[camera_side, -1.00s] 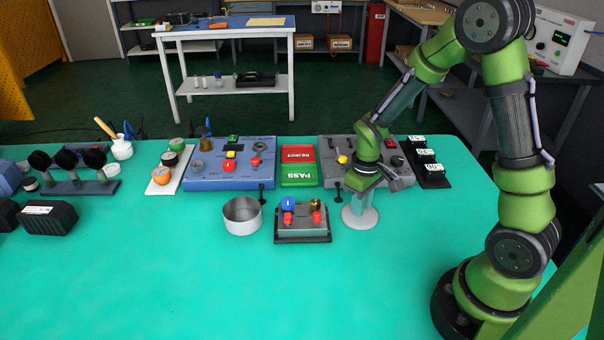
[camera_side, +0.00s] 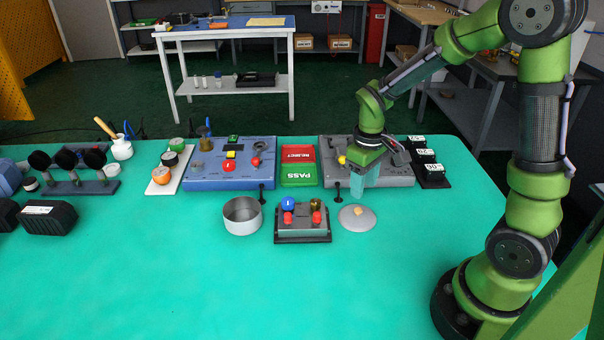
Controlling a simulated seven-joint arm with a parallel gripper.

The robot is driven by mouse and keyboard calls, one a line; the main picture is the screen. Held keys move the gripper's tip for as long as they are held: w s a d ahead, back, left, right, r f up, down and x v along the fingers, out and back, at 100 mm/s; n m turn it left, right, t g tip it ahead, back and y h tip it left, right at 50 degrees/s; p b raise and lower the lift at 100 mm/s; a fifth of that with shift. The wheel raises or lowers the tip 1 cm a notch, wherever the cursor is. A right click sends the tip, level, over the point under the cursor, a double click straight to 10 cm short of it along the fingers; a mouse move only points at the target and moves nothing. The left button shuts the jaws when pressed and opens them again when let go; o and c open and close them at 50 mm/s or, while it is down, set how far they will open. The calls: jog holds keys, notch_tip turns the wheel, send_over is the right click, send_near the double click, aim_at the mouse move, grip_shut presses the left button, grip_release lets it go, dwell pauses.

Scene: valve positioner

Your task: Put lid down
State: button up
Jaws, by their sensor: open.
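The lid (camera_side: 357,218) is a round grey disc with a small tan knob. It lies flat on the teal table, right of the valve positioner block (camera_side: 303,225). My gripper (camera_side: 357,192) is above and just behind the lid, apart from it, pointing down, open and empty. The open round metal pot (camera_side: 242,216) stands uncovered to the left of the block.
A grey panel (camera_side: 398,177) is close behind my gripper. Red and green REJECT/PASS trays (camera_side: 298,178) and a blue panel (camera_side: 215,180) stand further left. Black labelled blocks (camera_side: 432,175) are at the right. The front of the teal table (camera_side: 300,295) is clear.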

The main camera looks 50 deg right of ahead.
jog(key=s+a+r+m+t+y, duration=0.1)
jog(key=s+a+r+m+t, duration=0.1)
jog(key=r, duration=0.6)
jog(key=s+a+r+m+t+y, duration=0.1)
jog(key=s+a+r+t, duration=0.4)
jog(key=a+r, duration=0.3)
jog(key=shift+s+a+r+m, duration=0.2)
jog(key=shift+s+m, duration=0.2)
jog(key=shift+s, duration=0.4)
